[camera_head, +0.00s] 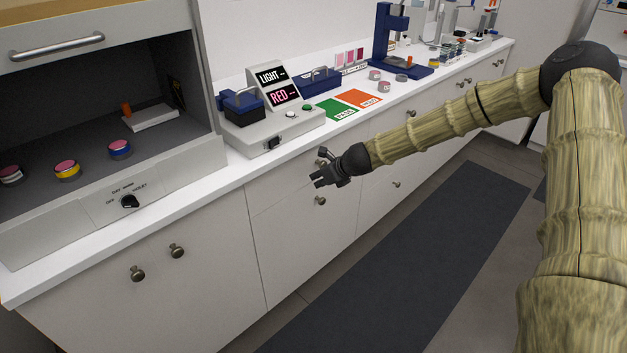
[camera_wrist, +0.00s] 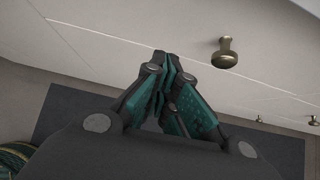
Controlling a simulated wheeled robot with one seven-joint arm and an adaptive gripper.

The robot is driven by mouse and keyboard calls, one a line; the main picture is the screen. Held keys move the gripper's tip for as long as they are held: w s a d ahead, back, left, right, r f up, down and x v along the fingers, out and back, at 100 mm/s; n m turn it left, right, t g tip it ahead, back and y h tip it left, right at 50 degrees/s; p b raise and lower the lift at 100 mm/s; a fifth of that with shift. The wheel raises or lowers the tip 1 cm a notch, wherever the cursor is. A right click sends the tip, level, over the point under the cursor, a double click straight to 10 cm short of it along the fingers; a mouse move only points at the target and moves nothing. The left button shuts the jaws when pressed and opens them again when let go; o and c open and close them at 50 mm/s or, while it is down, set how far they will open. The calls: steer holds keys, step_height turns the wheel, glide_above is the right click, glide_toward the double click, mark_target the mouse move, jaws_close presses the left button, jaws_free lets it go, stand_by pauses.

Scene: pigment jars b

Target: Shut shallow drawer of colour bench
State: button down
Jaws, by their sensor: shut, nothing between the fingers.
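The colour bench (camera_head: 285,235) is a long white counter with pale drawer and door fronts and round brass knobs. A shallow upper drawer front (camera_head: 268,187) lies below the counter edge, behind my gripper. It looks about flush with the fronts around it; I cannot tell whether a small gap is left. My gripper (camera_head: 316,181) is shut and empty in front of this area. In the wrist view, its fingertips (camera_wrist: 168,63) are together close to a pale front, and I cannot tell if they touch. A brass knob (camera_wrist: 225,54) is to their right.
A lower knob (camera_head: 320,201) sits just below my gripper. On the counter stand a grey light box (camera_head: 270,132), green (camera_head: 335,110) and orange (camera_head: 358,98) mats and several jars. An open-fronted cabinet (camera_head: 110,190) is at left. A dark floor mat (camera_head: 400,250) lies clear before the bench.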

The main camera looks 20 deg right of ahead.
steer(key=v, duration=0.7)
steer(key=shift+s, duration=0.2)
steer(key=shift+d, duration=0.1)
steer(key=s+a+f+n+g+h, duration=0.1)
steer(key=s+a+f+n+g, duration=0.15)
steer(key=s+f+n, duration=0.4)
steer(key=s+a+f+n+g+h, duration=0.1)
steer(key=s+a+f+n, duration=0.3)
steer(key=s+f, duration=0.45)
steer(key=s+a+f+n+g+h, duration=0.1)
steer(key=s+a+f+n+g, duration=0.15)
steer(key=s+f+n, duration=0.4)
steer(key=s+a+f+n, duration=0.1)
steer(key=s+n, duration=0.3)
steer(key=s, duration=0.5)
steer(key=s+a+f+n+g, duration=0.1)
steer(key=s+f+n, duration=0.3)
steer(key=s, duration=0.5)
steer(key=s+a+f+n+g, duration=0.1)
steer(key=s+n, duration=0.4)
steer(key=s, duration=0.5)
steer(key=shift+a+f+n+h+p, duration=0.3)
steer(key=shift+f+n, duration=0.1)
steer(key=shift+f, duration=0.35)
